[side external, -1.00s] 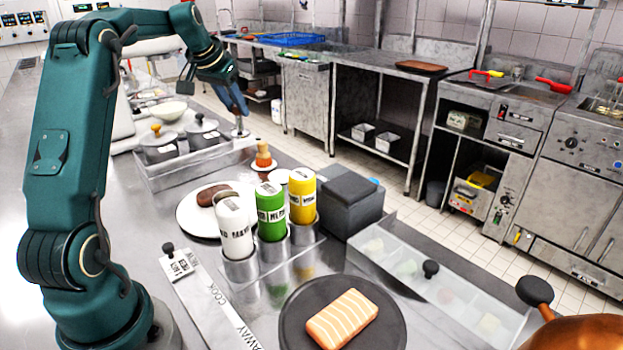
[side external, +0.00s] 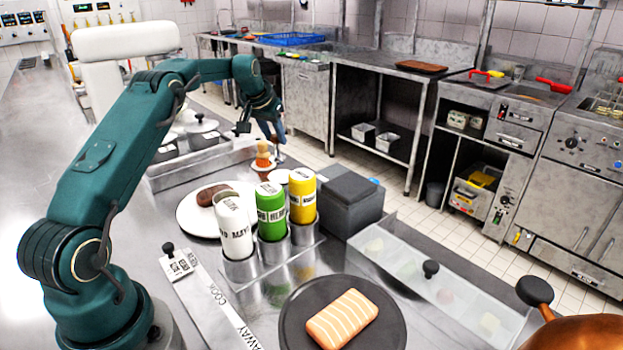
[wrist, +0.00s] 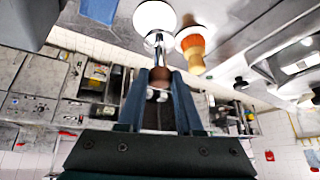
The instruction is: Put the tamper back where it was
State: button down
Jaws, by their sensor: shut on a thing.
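My gripper (wrist: 160,78) is shut on the tamper (wrist: 158,42). The tamper's brown handle is between the fingers, and its shiny metal lower end points away from my wrist. In the side view, my gripper (side external: 272,128) holds the tamper (side external: 280,155) roughly upright just behind and right of an orange and wooden item (side external: 263,155). A small white round dish (side external: 276,176) lies just in front of the tamper. In the wrist view, a white disc (wrist: 155,14) shows beyond the tamper's end. I cannot tell whether the tamper touches anything below.
The wooden item (wrist: 193,45) is close beside the tamper. A white plate with a brown patty (side external: 190,215), several bottles (side external: 270,210) and a dark grey box (side external: 350,203) stand in front. Lidded pots (side external: 203,135) are at the left.

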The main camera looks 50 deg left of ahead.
aim_at(279, 152)
jog(key=shift+w+d+f, duration=0.25)
jog(key=shift+w+f, duration=0.1)
jog(key=shift+f, duration=1.9)
jog(key=shift+f, duration=0.1)
jog(key=c, duration=0.6)
grip_release()
jog(key=shift+f, duration=0.1)
jog(key=shift+o, duration=0.2)
